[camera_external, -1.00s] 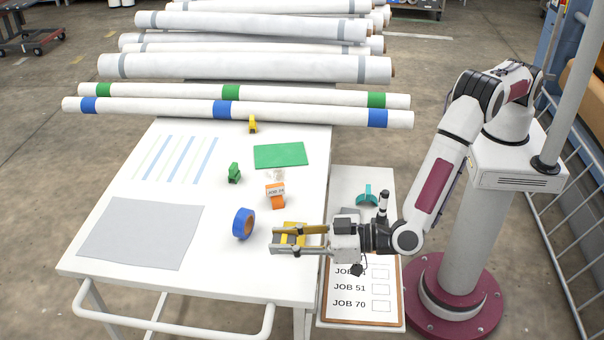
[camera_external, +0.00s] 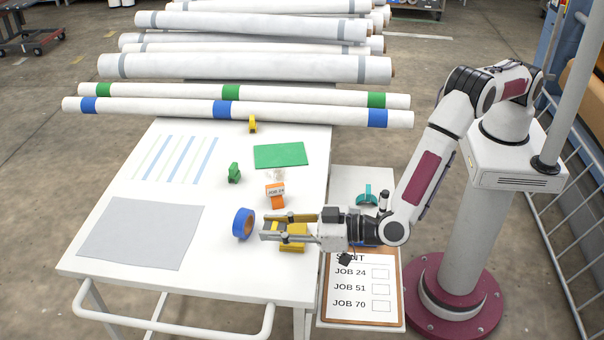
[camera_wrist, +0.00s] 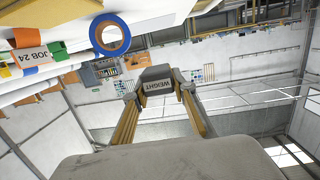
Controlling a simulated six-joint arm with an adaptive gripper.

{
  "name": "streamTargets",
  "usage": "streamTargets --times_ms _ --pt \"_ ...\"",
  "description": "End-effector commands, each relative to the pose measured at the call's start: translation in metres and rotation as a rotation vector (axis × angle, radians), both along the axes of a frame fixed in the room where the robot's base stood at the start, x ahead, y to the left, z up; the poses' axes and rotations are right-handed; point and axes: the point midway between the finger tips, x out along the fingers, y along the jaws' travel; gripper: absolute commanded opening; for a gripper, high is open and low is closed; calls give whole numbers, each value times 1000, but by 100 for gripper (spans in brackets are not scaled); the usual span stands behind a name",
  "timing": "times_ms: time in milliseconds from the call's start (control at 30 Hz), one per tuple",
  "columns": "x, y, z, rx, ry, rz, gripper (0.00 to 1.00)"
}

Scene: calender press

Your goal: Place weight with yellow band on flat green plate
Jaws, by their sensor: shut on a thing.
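My gripper (camera_external: 264,227) points left, low over the near right part of the table, close to the blue tape roll. In the wrist view my gripper (camera_wrist: 158,90) is shut on a grey block (camera_wrist: 158,85) lettered WEIGHT, held between the fingertips. No yellow band shows on its visible face, and the fingers mostly hide it in the external view. The flat green plate (camera_external: 281,155) lies bare on the table, farther back than my gripper.
A blue tape roll (camera_external: 243,224) stands just beyond my fingertips. A yellow object (camera_external: 291,246) is partly hidden by my gripper. An orange JOB 24 piece (camera_external: 276,194) and a clear item (camera_external: 275,174) stand before the plate. A green piece (camera_external: 234,173) is left of it.

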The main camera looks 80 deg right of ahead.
Motion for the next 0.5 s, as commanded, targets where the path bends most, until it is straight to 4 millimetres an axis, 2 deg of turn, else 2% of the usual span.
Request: streamTargets --times_ms 200,500 --pt "37 -55 12 1 -3 -84 0" --pt "79 -146 19 0 -3 -178 0"
